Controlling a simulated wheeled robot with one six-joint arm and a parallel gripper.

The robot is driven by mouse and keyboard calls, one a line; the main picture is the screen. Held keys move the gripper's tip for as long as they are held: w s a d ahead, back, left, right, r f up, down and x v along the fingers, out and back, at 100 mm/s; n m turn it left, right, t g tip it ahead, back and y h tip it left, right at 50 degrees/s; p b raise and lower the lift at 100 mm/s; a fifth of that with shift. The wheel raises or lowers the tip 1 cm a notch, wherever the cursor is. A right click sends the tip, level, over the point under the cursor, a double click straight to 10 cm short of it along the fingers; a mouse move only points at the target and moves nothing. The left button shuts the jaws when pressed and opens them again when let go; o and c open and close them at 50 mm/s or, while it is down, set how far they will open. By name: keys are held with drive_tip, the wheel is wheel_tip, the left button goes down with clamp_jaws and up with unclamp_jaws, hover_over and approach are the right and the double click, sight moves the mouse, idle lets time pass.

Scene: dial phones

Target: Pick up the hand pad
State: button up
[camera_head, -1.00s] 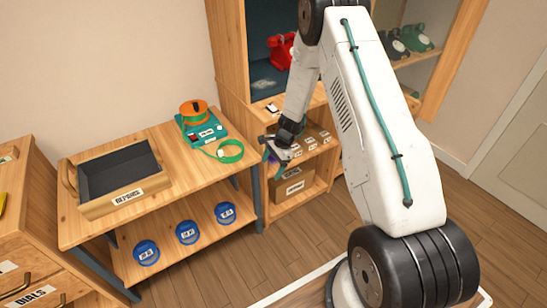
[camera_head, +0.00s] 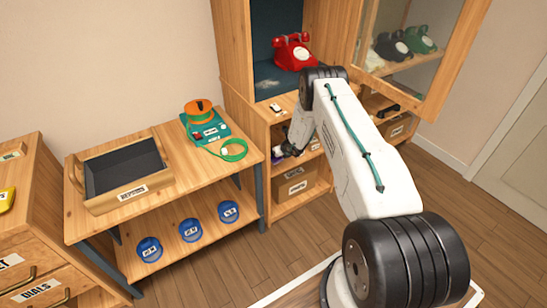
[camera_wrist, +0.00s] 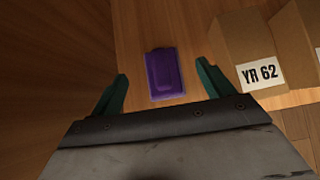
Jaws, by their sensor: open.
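A purple block-shaped object (camera_wrist: 164,74), which looks like the hand pad, lies on a wooden shelf in the wrist view. My gripper (camera_wrist: 160,95) has its two green fingers spread wide, one on each side of the purple object. The fingers appear apart from it, with nothing held between them. In the head view my gripper (camera_head: 287,150) is at the wooden cabinet's shelf, mostly hidden by my arm, and a small bit of purple shows beside it.
Cardboard boxes, one labelled YR 62 (camera_wrist: 258,72), stand right of the purple object. A red dial phone (camera_head: 293,52) sits above on the cabinet. A bench holds the REPAIRS tray (camera_head: 128,192) and a teal device (camera_head: 207,127). An open glass door (camera_head: 425,60) hangs at right.

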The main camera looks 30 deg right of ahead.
drive_tip(key=x, duration=0.4)
drive_tip(key=shift+w+f, duration=0.15)
drive_tip(key=shift+f, duration=0.2)
drive_tip(key=shift+w+f, duration=0.4)
drive_tip(key=shift+w, duration=0.1)
drive_tip(key=shift+c, duration=0.3)
drive_tip(key=c, duration=1.1)
drive_tip(key=shift+r, duration=0.1)
